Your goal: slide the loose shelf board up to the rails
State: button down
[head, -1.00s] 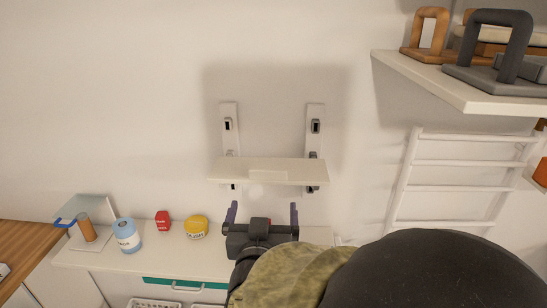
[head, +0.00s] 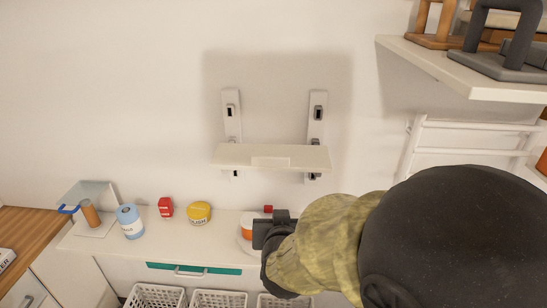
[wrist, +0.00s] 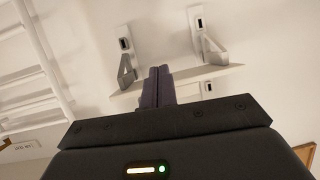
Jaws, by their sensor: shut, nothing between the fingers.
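The loose shelf board (head: 235,155), pale cream, lies level at the lower part of the two white wall rails (head: 232,115); its front edge has a small raised strip. In the wrist view the board (wrist: 225,75) runs across behind my fingers, with grey triangular brackets (wrist: 213,50) against it. I cannot tell whether it touches the rails. My gripper (wrist: 158,72) is shut and empty, its purple fingers together and overlapping the board in the picture; contact is unclear. In the head view its dark body (head: 272,230) is below the board, fingertips hidden.
A higher shelf (head: 460,75) with dark and wooden stands juts out at right, above a white ladder rack (head: 470,140).

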jog(key=s+d+f+g, duration=0.5)
jog(key=s+d, duration=0.1)
jog(key=d, duration=0.1)
jog(key=s+d+f+g+h, duration=0.1)
jog(key=s+d+f+g, duration=0.4)
jog(key=d, duration=0.3)
jog(key=shift+s+d+f+g, duration=0.25)
jog(key=shift+s+g, duration=0.2)
jog(key=shift+g, duration=0.15)
